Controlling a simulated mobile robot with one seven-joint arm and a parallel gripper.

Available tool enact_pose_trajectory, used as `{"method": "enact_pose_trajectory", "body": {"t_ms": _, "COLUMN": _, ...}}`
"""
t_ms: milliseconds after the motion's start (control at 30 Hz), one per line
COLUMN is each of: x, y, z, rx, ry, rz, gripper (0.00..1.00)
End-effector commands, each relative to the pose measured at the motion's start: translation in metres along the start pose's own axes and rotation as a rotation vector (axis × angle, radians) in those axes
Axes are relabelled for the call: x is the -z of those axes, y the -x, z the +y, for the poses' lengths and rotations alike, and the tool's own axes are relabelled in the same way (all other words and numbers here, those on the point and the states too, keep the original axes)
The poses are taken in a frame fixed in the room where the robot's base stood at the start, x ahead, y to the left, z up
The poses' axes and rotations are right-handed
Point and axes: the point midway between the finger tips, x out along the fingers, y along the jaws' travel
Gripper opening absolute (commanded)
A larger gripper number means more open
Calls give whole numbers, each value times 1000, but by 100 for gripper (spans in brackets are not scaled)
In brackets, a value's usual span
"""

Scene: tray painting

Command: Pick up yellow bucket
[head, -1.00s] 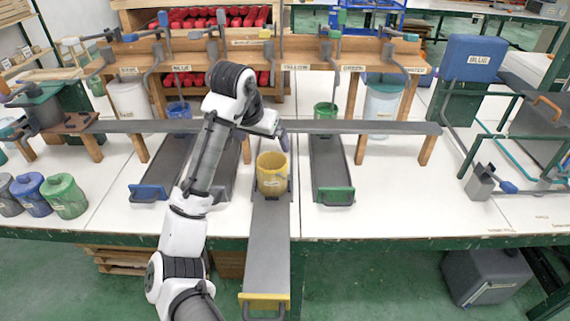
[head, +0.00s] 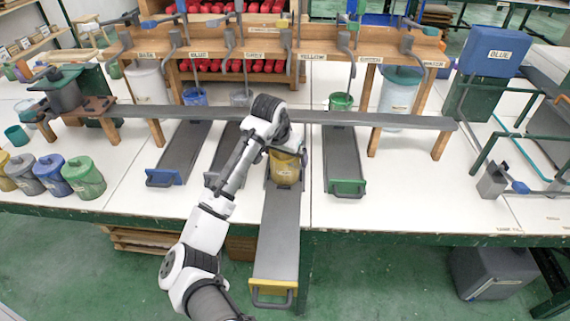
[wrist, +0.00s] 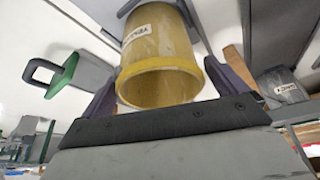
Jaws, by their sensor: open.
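The yellow bucket (head: 285,169) stands upright on a grey sliding tray (head: 277,232) with a yellow front edge, which is pulled out past the table front. My gripper (head: 285,150) is at the bucket's upper part, and my arm comes in from the lower left. In the wrist view the bucket (wrist: 158,45) appears upside down with its open rim toward the camera. The dark fingers of my gripper (wrist: 168,90) are spread, one on each side of the bucket's rim. I cannot tell whether they touch it.
Trays with a blue front (head: 163,178) and a green front (head: 347,187) lie to either side. A blue bucket (head: 194,97) and a green bucket (head: 341,102) stand farther back. A long grey shelf bar (head: 400,120) crosses just behind the yellow bucket.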

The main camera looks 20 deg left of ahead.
Motion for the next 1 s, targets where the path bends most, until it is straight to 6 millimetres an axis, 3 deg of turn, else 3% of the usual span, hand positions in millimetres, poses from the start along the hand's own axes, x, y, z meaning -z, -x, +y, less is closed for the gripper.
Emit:
{"method": "enact_pose_trajectory", "body": {"t_ms": 167, "x": 0, "y": -17, "z": 0, "rx": 0, "ry": 0, "rz": 0, "gripper": 98}}
{"method": "enact_pose_trajectory", "body": {"t_ms": 400, "x": 0, "y": -19, "z": 0, "rx": 0, "ry": 0, "rz": 1, "gripper": 96}}
{"method": "enact_pose_trajectory", "body": {"t_ms": 833, "x": 0, "y": -18, "z": 0, "rx": 0, "ry": 0, "rz": 1, "gripper": 40}}
{"method": "enact_pose_trajectory", "body": {"t_ms": 1000, "x": 1, "y": -18, "z": 0, "rx": 0, "ry": 0, "rz": 2, "gripper": 38}}
